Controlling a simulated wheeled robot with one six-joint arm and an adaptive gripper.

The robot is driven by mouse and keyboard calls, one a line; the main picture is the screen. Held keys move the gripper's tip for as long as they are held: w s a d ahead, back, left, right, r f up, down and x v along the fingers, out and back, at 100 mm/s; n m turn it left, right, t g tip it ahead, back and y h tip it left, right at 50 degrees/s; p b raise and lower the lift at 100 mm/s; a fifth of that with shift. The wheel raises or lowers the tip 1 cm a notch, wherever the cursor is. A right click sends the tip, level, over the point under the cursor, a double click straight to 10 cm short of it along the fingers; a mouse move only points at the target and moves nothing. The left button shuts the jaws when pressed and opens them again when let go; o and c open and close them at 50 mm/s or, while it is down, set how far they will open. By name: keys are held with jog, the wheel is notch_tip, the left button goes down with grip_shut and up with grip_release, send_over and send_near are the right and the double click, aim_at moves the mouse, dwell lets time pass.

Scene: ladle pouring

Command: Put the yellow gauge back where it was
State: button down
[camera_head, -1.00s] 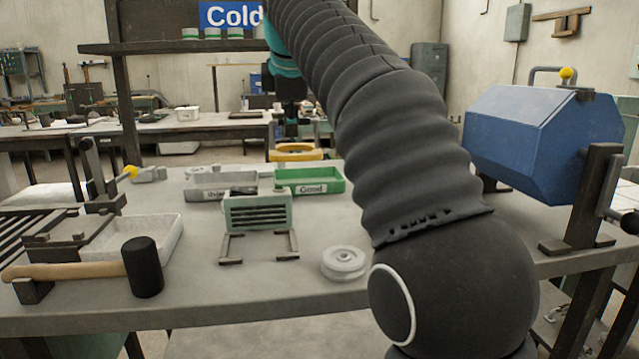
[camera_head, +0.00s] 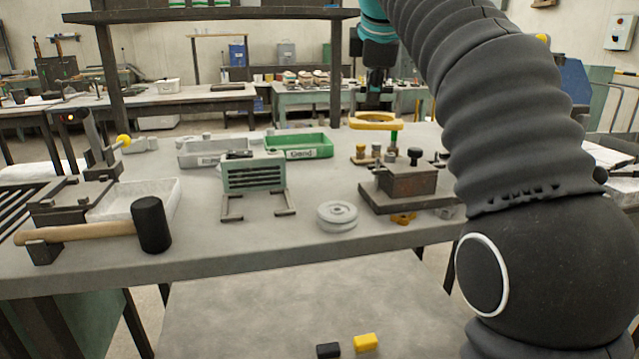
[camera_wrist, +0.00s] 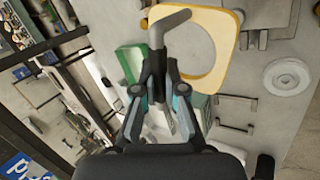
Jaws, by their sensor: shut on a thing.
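The yellow gauge (camera_head: 376,121) is a flat yellow ring-like plate with a large hole. In the head view it hangs above the far part of the bench, right of the green tray. In the wrist view the gauge (camera_wrist: 232,40) lies just beyond the fingers, with a grey bent bar (camera_wrist: 168,24) across its left side. My gripper (camera_head: 377,104) is shut on the gauge and holds it from above. In the wrist view my gripper's fingers (camera_wrist: 158,62) are close together; the exact contact is hard to see.
A green tray labelled Good (camera_head: 297,147) and a grey tray (camera_head: 207,152) stand at the back. A vented box (camera_head: 254,176), a round grey disc (camera_head: 337,216), a mallet (camera_head: 150,224) and a metal block on a plate (camera_head: 408,182) stand nearer. Small pegs (camera_head: 376,152) stand below the gauge.

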jog(key=shift+w+a+f+n+y+b, duration=0.45)
jog(key=shift+w+a+f+b, duration=0.45)
jog(key=shift+a+f, duration=1.05)
jog(key=shift+w+a+f+n+y+b, duration=0.2)
jog(key=shift+w+a+f+n+b, duration=0.6)
jog(key=shift+a+f, duration=1.15)
jog(key=shift+w+a+f+n+y+b, duration=0.35)
jog(key=shift+w+a+f+b, duration=0.85)
jog(key=shift+f, duration=1.35)
jog(key=shift+s+a+f, duration=0.1)
jog(key=shift+s+a, duration=0.05)
jog(key=shift+s, duration=0.05)
jog(key=c, duration=1.7)
grip_release()
jog(key=shift+f, duration=0.1)
jog(key=o, duration=0.5)
jog(key=shift+c, duration=0.2)
